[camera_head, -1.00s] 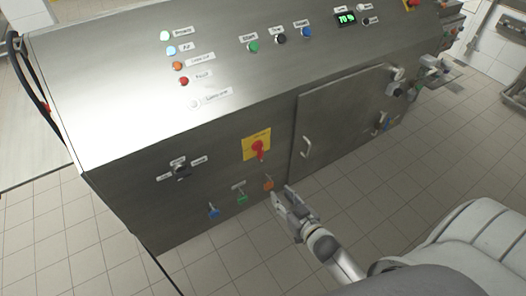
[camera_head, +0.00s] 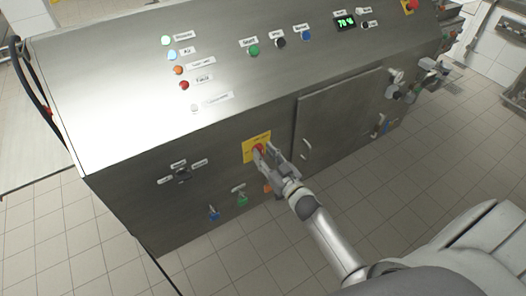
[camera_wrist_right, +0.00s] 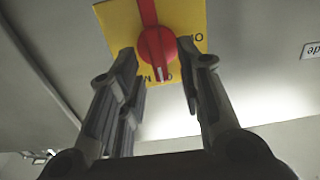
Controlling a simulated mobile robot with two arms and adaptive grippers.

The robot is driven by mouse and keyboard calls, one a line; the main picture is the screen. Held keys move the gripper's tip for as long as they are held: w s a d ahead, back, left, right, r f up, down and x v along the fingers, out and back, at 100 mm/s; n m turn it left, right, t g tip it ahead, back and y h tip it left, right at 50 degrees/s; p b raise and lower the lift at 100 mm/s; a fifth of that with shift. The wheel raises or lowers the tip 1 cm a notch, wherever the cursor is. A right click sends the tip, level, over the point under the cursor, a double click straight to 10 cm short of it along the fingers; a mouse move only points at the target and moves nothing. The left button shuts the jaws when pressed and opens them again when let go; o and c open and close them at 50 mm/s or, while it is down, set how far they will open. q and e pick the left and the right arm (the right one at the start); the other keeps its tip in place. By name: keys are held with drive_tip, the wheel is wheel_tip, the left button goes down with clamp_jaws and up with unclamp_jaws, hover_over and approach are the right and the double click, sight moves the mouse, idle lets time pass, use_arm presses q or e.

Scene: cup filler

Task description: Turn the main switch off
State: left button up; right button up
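The main switch is a red rotary knob (camera_wrist_right: 157,46) on a yellow plate (camera_wrist_right: 190,14) in the right wrist view. In the head view its yellow plate (camera_head: 251,139) sits on the front panel of the machine, and the red knob (camera_head: 258,149) is partly covered by my gripper. My right gripper (camera_head: 266,149) is at the switch. In the wrist view its fingers (camera_wrist_right: 160,62) are apart, one on each side of the knob's lower end, with gaps visible on both sides. My left gripper is not in view.
A selector switch (camera_head: 182,175) lies left of the main switch. Blue (camera_head: 213,213), green (camera_head: 242,200) and orange (camera_head: 267,188) valves stick out below. A cabinet door (camera_head: 345,120) with a handle (camera_head: 307,149) is to the right. The display (camera_head: 346,21) reads 70 %.

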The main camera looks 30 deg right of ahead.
drive_tip(key=shift+w+a, duration=0.1)
drive_tip(key=shift+w, duration=0.6)
drive_tip(key=shift+c, duration=0.3)
clamp_jaws()
drive_tip(key=shift+n, duration=0.3)
drive_tip(key=n+b, duration=0.2)
drive_tip(key=n, duration=0.3)
drive_tip(key=a+f+n+b, duration=0.1)
drive_tip(key=n+b, duration=0.1)
drive_tip(key=n, duration=0.4)
drive_tip(key=n+b, duration=0.2)
drive_tip(key=n, duration=0.4)
drive_tip(key=shift+s+a+f+b, duration=0.15)
drive_tip(key=shift+f+b, duration=0.1)
drive_tip(key=shift+b, duration=0.15)
drive_tip(key=shift+n, duration=0.4)
